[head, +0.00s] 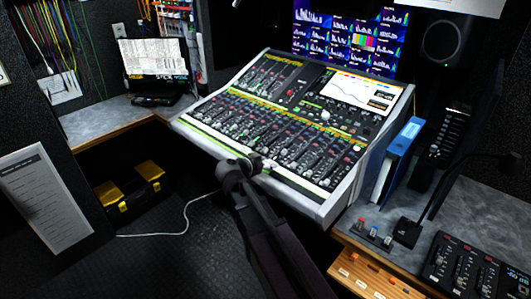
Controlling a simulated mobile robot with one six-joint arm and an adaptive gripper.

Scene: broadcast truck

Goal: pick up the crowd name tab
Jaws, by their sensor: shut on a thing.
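My gripper (262,165) is at the front edge of the mixing console (335,208), at the end of my dark arm. It is shut on a small pale tab (270,163) that shows just at its fingertips. The tab is too small for me to read the word "crowd" on it. My gripper hides part of the tab and of the console's front strip. I cannot tell whether the tab touches the console.
A blue binder (401,150) stands right of the console. A gooseneck microphone (408,230) and a small button panel (463,265) are on the right desk. A black and yellow case (135,190) and a white cable (185,222) lie on the floor. A laptop (153,65) sits back left.

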